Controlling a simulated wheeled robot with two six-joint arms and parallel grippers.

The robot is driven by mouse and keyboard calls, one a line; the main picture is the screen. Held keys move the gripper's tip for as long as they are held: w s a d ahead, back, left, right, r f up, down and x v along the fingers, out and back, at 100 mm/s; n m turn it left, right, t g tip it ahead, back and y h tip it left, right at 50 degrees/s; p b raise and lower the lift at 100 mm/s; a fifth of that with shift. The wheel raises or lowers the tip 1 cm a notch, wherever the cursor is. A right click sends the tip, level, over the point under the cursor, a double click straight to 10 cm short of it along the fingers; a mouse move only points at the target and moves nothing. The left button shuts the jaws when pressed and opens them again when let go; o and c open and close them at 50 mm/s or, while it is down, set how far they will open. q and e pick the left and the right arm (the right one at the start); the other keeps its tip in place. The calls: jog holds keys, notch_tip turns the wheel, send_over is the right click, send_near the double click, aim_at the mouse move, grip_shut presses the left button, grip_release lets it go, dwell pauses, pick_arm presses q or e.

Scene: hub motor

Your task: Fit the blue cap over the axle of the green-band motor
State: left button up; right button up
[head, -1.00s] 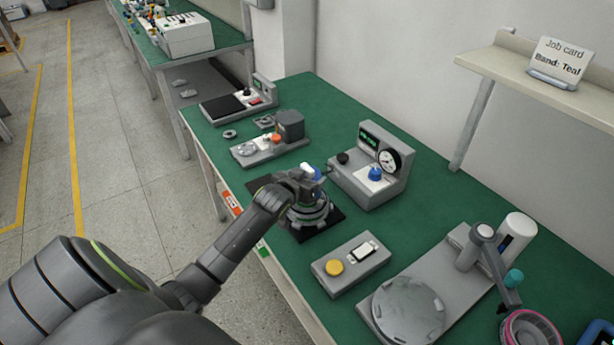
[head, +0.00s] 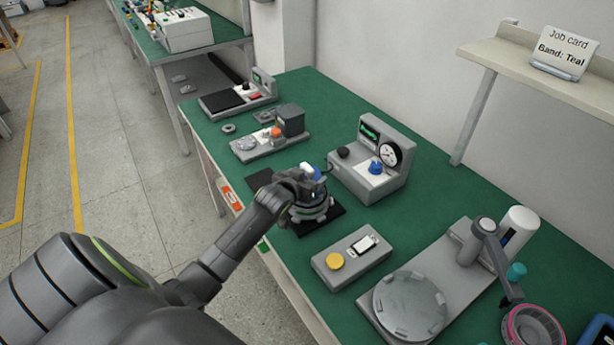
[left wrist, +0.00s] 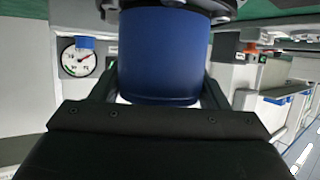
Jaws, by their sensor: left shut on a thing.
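My left gripper (head: 313,178) is over a round grey motor (head: 318,211) on a black mat (head: 262,184). It is shut on the blue cap (head: 310,168), which shows large between the fingers in the left wrist view (left wrist: 160,55). One end of the cap is at or near a dark round part (left wrist: 190,6) at the top of that view. I cannot tell whether the cap sits on the axle. My gripper hides much of the motor, and its band colour is unclear. My right gripper is not in view.
Behind the mat stands a gauge box (head: 375,165) with a blue knob. In front are a grey box (head: 352,262) with a yellow button and a round-plate fixture (head: 410,305). A pink-ringed part (head: 533,327) lies far right. The job card (head: 565,52) reads "Band: Teal".

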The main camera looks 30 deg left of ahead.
pick_arm(q)
jog(key=o, duration=1.1)
jog(key=shift+o, duration=0.2)
jog(key=b+v, duration=0.1)
jog(key=v, duration=1.6)
jog(key=shift+s, duration=0.15)
jog(key=shift+d+r, duration=0.1)
jog(key=shift+r, duration=0.05)
